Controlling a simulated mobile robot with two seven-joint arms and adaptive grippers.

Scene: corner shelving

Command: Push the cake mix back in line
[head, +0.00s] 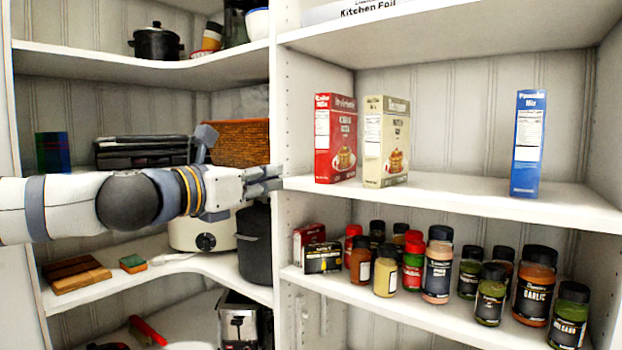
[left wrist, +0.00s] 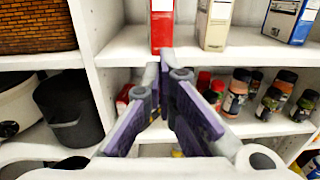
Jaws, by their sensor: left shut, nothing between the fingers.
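A red box, whose small label seems to read Cake Mix (head: 335,138), stands upright on the middle right shelf, close to its front edge. It also shows in the left wrist view (left wrist: 161,28). A cream box (head: 386,142) stands just right of it, with a narrow gap. A blue box (head: 527,145) stands farther right near the front edge. My left gripper (head: 277,179) is shut and empty, left of the red box at about shelf-board height, apart from it. In the left wrist view its fingertips (left wrist: 166,58) appear just below the red box. My right gripper is out of view.
The shelf board (head: 460,196) has a wide free stretch between the cream and blue boxes. A white upright (head: 308,40) divides the corner shelving. Several spice jars (head: 438,265) crowd the shelf below. A black bin (head: 255,245) and a woven basket (head: 240,142) stand left of the upright.

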